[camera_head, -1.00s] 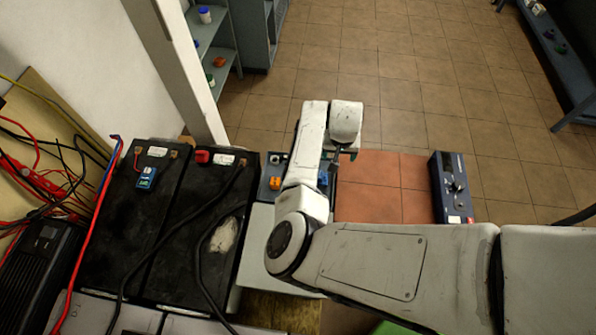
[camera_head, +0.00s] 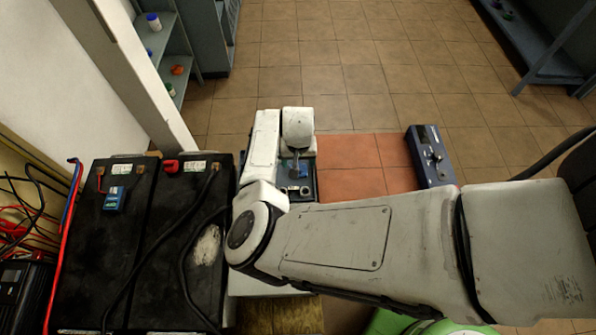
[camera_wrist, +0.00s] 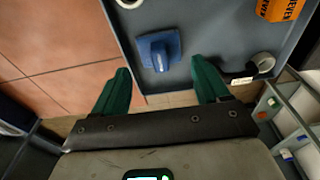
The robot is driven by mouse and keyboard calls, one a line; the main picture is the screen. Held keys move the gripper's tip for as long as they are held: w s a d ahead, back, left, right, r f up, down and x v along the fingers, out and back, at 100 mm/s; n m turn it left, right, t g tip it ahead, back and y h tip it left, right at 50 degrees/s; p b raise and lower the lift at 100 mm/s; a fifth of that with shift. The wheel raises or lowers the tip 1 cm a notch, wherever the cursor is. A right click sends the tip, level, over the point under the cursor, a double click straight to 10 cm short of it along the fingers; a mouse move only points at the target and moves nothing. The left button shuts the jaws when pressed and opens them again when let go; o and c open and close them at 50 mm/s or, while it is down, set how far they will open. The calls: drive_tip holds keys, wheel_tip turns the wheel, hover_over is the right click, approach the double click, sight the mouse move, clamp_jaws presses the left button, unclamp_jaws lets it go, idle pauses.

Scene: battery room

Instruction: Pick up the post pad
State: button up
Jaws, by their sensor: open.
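My gripper (camera_wrist: 160,68) is open, with one green finger on either side of the line to the pad. The pad shows just beyond and between the fingertips, with nothing held; whether the fingers are level with it I cannot tell.
On the tray are an orange box (camera_wrist: 279,9) and a white-and-black round item (camera_wrist: 263,62). Black batteries (camera_head: 150,240) with cables stand left of my arm. A blue instrument box (camera_head: 430,157) stands to the right. Red tiles (camera_head: 352,165) between are clear.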

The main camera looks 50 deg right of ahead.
sight(298, 166)
drive_tip(key=f+b, duration=0.4)
drive_tip(key=b, duration=0.1)
drive_tip(key=shift+w+d+f, duration=0.15)
drive_tip(key=shift+d+f, duration=0.05)
drive_tip(key=shift+f, duration=0.2)
drive_tip(key=shift+r, duration=0.1)
drive_tip(key=c, duration=0.8)
